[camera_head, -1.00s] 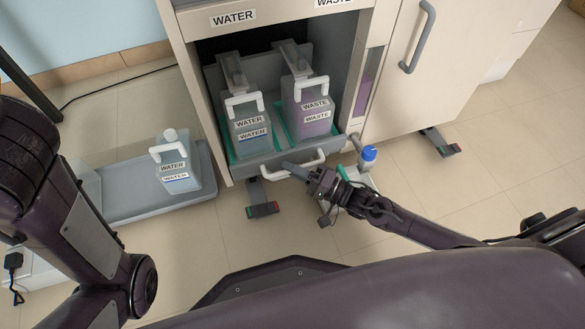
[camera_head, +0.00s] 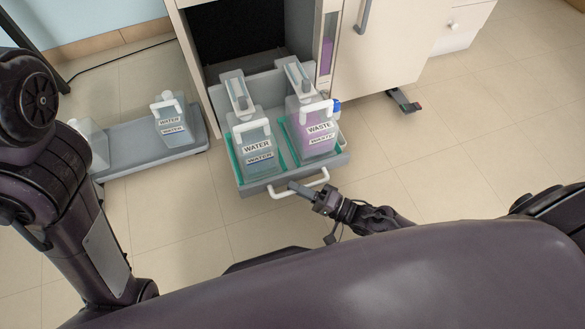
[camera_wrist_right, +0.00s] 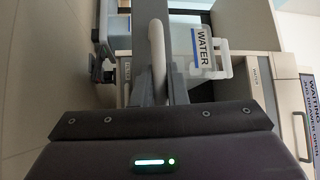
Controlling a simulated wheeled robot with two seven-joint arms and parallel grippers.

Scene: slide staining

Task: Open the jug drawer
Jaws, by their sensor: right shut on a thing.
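The jug drawer (camera_head: 240,183) is pulled well out of the cabinet, low in the middle of the head view. It holds a WATER jug (camera_head: 259,132) on the left and a WASTE jug (camera_head: 321,118) with purple liquid on the right. My right gripper (camera_head: 297,187) is shut on the white drawer handle (camera_head: 314,181). In the right wrist view the handle (camera_wrist_right: 156,45) stands between the two fingers, with a WATER label behind it. My left arm shows at the left of the head view, but its gripper is out of view.
A grey tray cart (camera_head: 150,158) with another WATER jug (camera_head: 172,122) stands left of the drawer. A cabinet foot (camera_head: 404,101) rests on the floor at right. The tiled floor (camera_head: 440,140) to the right is clear.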

